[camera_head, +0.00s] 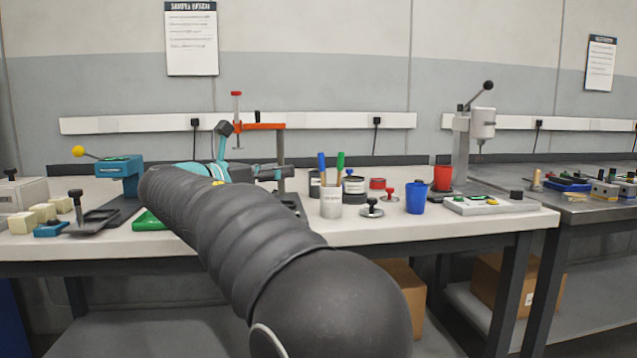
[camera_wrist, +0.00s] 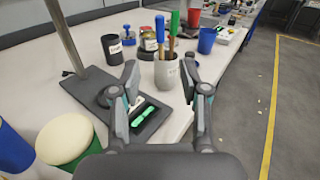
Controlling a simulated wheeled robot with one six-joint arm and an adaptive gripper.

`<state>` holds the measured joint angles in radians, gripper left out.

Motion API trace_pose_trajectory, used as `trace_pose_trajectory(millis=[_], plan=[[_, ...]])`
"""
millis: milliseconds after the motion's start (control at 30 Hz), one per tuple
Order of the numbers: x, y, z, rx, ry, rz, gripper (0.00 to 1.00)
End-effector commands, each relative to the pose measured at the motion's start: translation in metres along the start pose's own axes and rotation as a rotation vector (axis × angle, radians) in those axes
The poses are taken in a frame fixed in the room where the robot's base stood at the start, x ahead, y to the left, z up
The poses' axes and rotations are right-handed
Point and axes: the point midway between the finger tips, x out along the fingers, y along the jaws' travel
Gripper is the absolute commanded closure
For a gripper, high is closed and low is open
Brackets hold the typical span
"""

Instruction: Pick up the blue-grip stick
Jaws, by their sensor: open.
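The blue-grip stick (camera_head: 321,161) stands upright in a pale labelled cup (camera_head: 331,203) on the workbench, its blue grip up. A green-grip stick (camera_head: 340,161) stands beside it in the same cup. In the wrist view the blue grip (camera_wrist: 160,29) rises from the cup (camera_wrist: 167,76), with brown shafts and the green grip (camera_wrist: 175,23) behind it. My gripper (camera_wrist: 160,70) is open and empty. Its fingertips frame the cup in the picture, with the cup beyond them and the sticks' grips higher up. In the head view my arm hides most of the gripper.
A blue cup (camera_head: 416,198) and a red cup (camera_head: 443,178) stand right of the stick cup. A round stamp (camera_head: 372,208) is close by. Dark labelled tins (camera_head: 354,188) stand behind. A stand's post (camera_wrist: 66,35) rises on the left in the wrist view.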

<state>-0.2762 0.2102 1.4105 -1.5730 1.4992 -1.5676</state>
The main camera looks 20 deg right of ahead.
Motion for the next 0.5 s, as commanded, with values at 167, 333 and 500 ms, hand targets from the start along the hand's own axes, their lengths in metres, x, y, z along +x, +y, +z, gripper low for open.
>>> trace_pose_trajectory(millis=[167, 333, 500], plan=[[0.027, -0.001, 0.000, -0.005, -0.003, -0.006, 0.55], [0.058, -0.001, 0.000, -0.004, -0.003, -0.005, 0.55], [0.078, 0.000, 0.000, -0.003, -0.002, -0.003, 0.55]])
